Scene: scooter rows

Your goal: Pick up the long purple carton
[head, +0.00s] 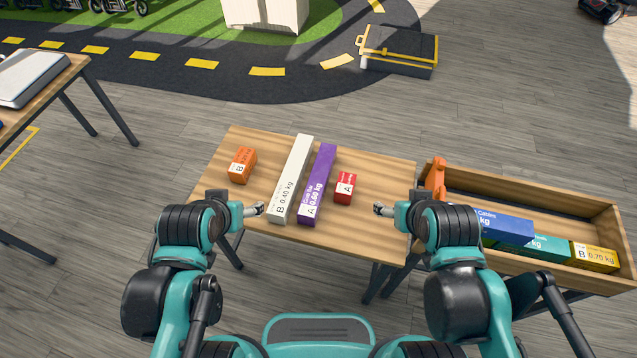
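The long purple carton (319,179) lies on the wooden table (385,172), between a long white carton (294,172) and a small red box (345,187). Its near end has a white label with "A" and "0.60 kg". My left gripper (261,209) is at the table's near edge, left of the white carton and apart from the purple one. My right gripper (377,208) is near the front edge, right of the red box. Both look empty. The fingers are too small to tell whether they are open or shut.
A small orange box (241,165) is at the table's left. A wooden crate (590,284) at right holds blue (505,226), teal (541,246) and yellow (594,257) boxes and an orange item (437,178). The table's right part is clear. A black case (399,48) lies on the floor behind.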

